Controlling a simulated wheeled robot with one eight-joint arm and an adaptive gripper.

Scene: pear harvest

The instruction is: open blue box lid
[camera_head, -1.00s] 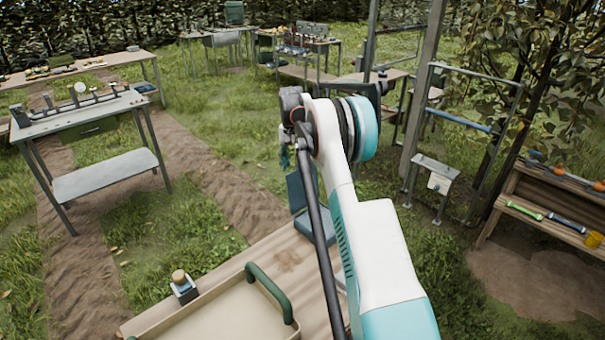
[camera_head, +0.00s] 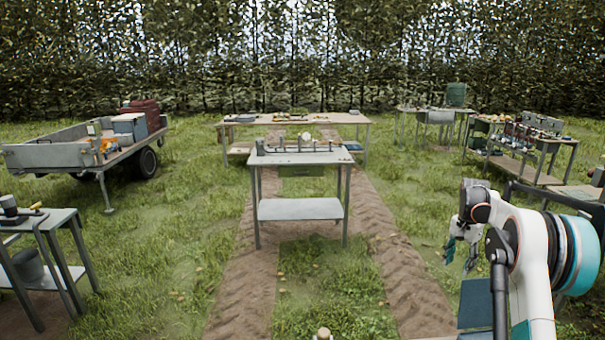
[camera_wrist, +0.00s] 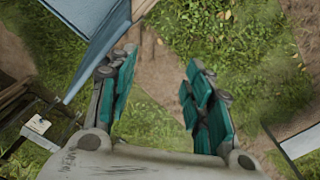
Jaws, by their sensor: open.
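A blue box (camera_head: 475,303) shows at the lower right of the head view, partly cut off by the frame and hidden by my arm. Its flat blue panel looks like the lid, standing raised. In the wrist view, a blue-grey panel with a darker blue edge (camera_wrist: 93,45) fills the upper left, beside the left finger. My gripper (camera_head: 461,262) hangs just above and left of the box in the head view. In the wrist view, its teal-padded fingers (camera_wrist: 160,62) are spread apart with only ground between them. It is apart from the box in the head view.
A grey metal table (camera_head: 300,209) stands ahead on the dirt track, with a long wooden table (camera_head: 345,118) behind it. A loaded trailer (camera_head: 60,155) is at left. A loaded shelf table (camera_head: 520,172) stands beyond my arm at right.

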